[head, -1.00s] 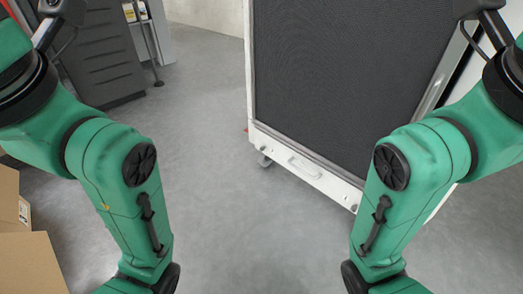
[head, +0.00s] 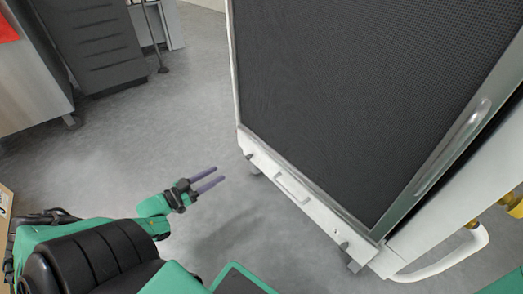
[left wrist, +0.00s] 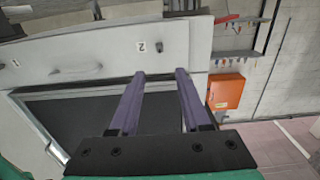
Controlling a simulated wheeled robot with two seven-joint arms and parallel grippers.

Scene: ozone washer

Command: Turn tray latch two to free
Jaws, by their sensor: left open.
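The white tray front (head: 317,210) runs along the bottom of a dark mesh panel in the head view. It has a bar handle (head: 292,187) and a small latch near each end, the right one being the latch (head: 342,245). In the left wrist view the white front carries marks 1 and 2, with a small latch (left wrist: 158,46) beside mark 2. My left gripper (head: 220,176) is open and empty, left of the tray front in the head view. In the wrist view its fingertips (left wrist: 160,73) appear just below mark 2; contact is not visible. My right gripper is out of view.
The mesh panel (head: 340,100) stands above the tray front. A curved white handle (head: 445,262) sticks out at the lower right. A dark cabinet (head: 90,40) stands at the upper left. Grey floor lies open around the left gripper. An orange box (left wrist: 226,91) shows in the wrist view.

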